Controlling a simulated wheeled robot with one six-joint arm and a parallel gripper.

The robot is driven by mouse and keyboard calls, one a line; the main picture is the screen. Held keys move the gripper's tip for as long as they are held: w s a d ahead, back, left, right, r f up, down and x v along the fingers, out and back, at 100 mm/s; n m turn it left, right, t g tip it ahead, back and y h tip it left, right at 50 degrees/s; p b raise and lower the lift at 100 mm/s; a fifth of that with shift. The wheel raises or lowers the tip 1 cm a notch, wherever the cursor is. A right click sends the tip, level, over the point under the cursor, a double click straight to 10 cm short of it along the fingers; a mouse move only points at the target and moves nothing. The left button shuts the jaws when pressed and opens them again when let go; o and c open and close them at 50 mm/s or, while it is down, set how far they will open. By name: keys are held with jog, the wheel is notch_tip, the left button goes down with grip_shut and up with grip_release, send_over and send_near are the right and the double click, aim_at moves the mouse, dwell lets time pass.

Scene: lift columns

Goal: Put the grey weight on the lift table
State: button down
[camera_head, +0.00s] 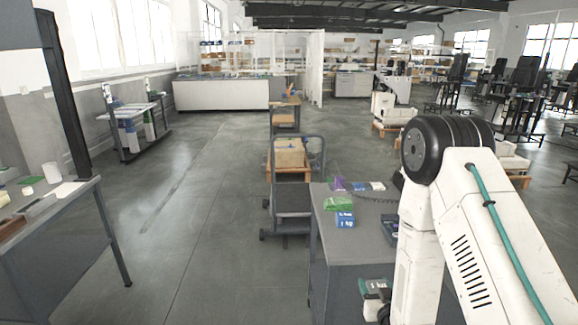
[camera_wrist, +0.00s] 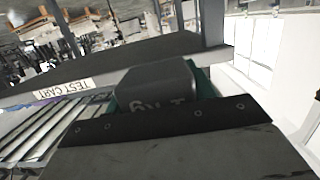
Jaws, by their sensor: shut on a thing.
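In the wrist view a dark grey weight (camera_wrist: 150,78) with upside-down "kg" lettering is held in my gripper (camera_wrist: 158,98). A dark bar with screws covers its lower part, and teal shows at both sides of it. I cannot pick out the lift table for certain in either view.
An upside-down "TEST CART" label (camera_wrist: 62,90) is beyond the weight. In the head view a grey bench (camera_head: 365,235) with small boxes stands beside my arm. A wheeled trolley (camera_head: 292,203) is behind it, and a workbench (camera_head: 60,235) is at left. Floor between is clear.

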notch_tip(320, 180, up, 10)
jog(key=w+d, duration=0.2)
jog(key=shift+d, duration=0.15)
jog(key=shift+w, duration=0.1)
send_over(350, 241)
jog(key=shift+s+d+f, duration=0.2)
jog(key=shift+f, duration=0.45)
jog(key=shift+w+a+f, duration=0.15)
jog(key=shift+w+f, duration=0.05)
jog(key=shift+w, duration=0.1)
jog(key=shift+f, duration=1.4)
